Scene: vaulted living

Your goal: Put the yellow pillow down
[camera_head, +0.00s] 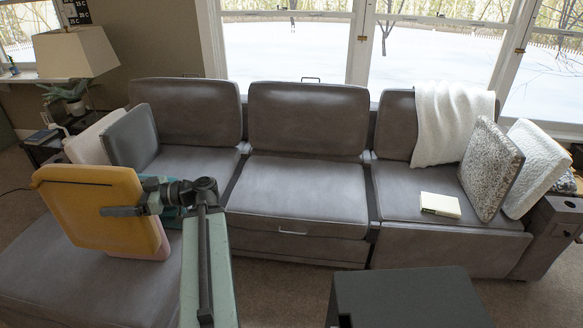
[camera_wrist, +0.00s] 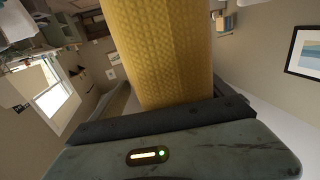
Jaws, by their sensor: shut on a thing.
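The yellow pillow (camera_head: 103,212) is upright at the left in the head view, over the left seat of the grey sofa (camera_head: 293,192). My gripper (camera_head: 128,210) is shut on its right part. In the wrist view the yellow pillow (camera_wrist: 160,52) rises from between the jaws of my gripper (camera_wrist: 165,108). A pinkish cushion (camera_head: 158,245) shows just behind and below the yellow pillow's lower right. I cannot tell whether the yellow pillow's lower edge touches the seat.
A grey pillow (camera_head: 132,138) and a pale pillow (camera_head: 92,140) lean behind the yellow one. A book (camera_head: 440,205), a patterned pillow (camera_head: 491,168) and a white blanket (camera_head: 450,120) are on the right seat. The middle seat is clear. A dark table (camera_head: 405,298) stands in front.

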